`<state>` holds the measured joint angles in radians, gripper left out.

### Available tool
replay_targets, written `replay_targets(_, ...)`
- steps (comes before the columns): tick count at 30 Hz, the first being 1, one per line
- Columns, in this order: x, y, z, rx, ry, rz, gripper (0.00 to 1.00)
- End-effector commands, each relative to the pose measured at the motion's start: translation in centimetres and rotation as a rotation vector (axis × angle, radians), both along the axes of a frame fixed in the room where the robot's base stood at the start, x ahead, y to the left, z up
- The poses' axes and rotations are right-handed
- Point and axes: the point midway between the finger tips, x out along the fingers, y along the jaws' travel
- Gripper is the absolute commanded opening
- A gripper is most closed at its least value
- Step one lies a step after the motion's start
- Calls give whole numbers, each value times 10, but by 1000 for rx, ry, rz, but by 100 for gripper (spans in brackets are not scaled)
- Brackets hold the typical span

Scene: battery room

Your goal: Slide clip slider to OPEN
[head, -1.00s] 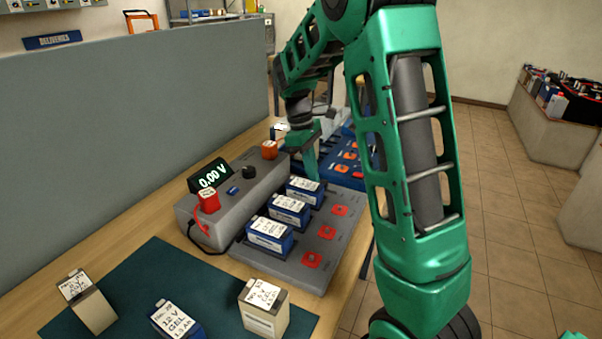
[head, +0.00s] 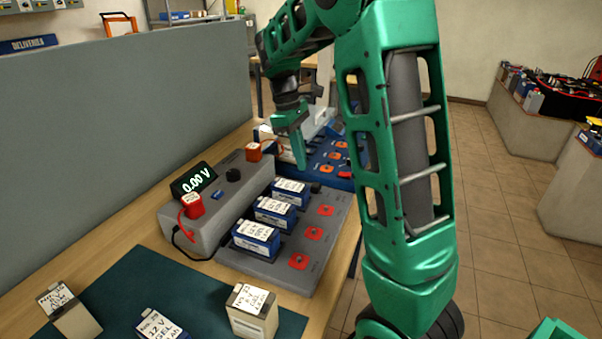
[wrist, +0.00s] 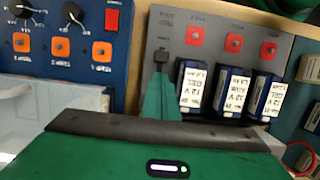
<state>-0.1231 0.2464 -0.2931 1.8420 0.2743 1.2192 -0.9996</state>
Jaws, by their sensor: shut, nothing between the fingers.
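The clip slider, a small black knob (wrist: 161,57), stands at one end of the grey clip board (wrist: 205,20), beside a row of three blue batteries (wrist: 232,92). In the head view the knob (head: 315,187) is just right of the farthest battery (head: 290,191). My green gripper (head: 301,166) is shut and empty, pointing down over the far end of the board. In the wrist view its fingers (wrist: 160,92) reach close to the knob; I cannot tell whether they touch it. Any OPEN marking is too small to read.
A grey meter box (head: 215,205) reading 0.00 V (head: 195,181) stands left of the batteries. A blue panel (head: 330,150) with orange squares lies beyond the board. Several batteries stand on a dark green mat (head: 190,290) in front. A grey partition (head: 120,130) runs along the left.

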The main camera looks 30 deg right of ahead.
Motion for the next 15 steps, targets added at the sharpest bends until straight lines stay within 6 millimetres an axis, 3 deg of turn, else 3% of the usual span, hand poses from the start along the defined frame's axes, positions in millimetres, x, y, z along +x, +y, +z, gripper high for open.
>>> replay_targets(6, 6, 5, 29, 1, -4, 5, 0)
replay_targets(15, 7, 6, 38, 1, -3, 4, 0)
